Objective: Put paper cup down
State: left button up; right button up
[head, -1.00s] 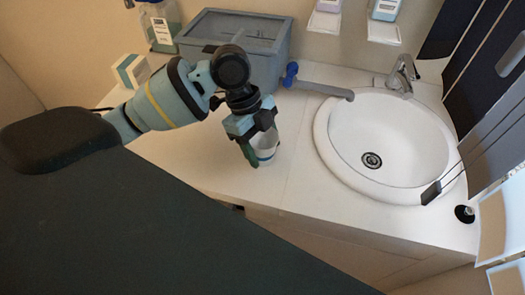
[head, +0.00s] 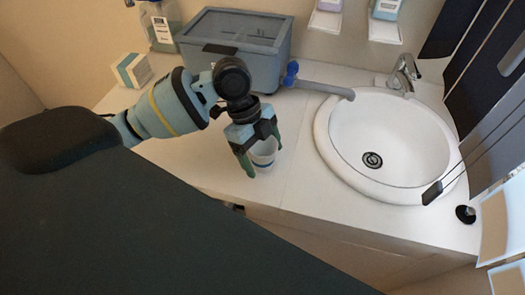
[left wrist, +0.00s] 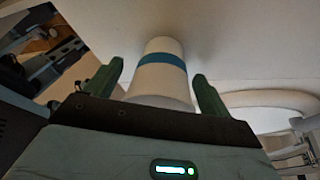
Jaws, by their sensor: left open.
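The paper cup (head: 264,153) is white with a blue band. It stands upright on the white counter (head: 300,185), left of the sink, and also shows in the left wrist view (left wrist: 160,80). My left gripper (head: 261,160) is open, with its green fingers on either side of the cup. In the left wrist view (left wrist: 158,82) there are gaps between both fingers and the cup. Part of the cup is hidden by the gripper in the head view. My right gripper is not in view.
A round white sink (head: 385,120) with a faucet (head: 404,72) is to the right. A grey-blue bin (head: 240,52), a small white box (head: 132,70) and a bottle (head: 160,25) stand at the back left. The counter's front edge is near the gripper.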

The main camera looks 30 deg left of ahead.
pick_arm(q)
jog(key=v, duration=1.2)
jog(key=shift+r+p, duration=0.2)
jog(key=shift+p, duration=0.25)
jog(key=shift+d, duration=0.1)
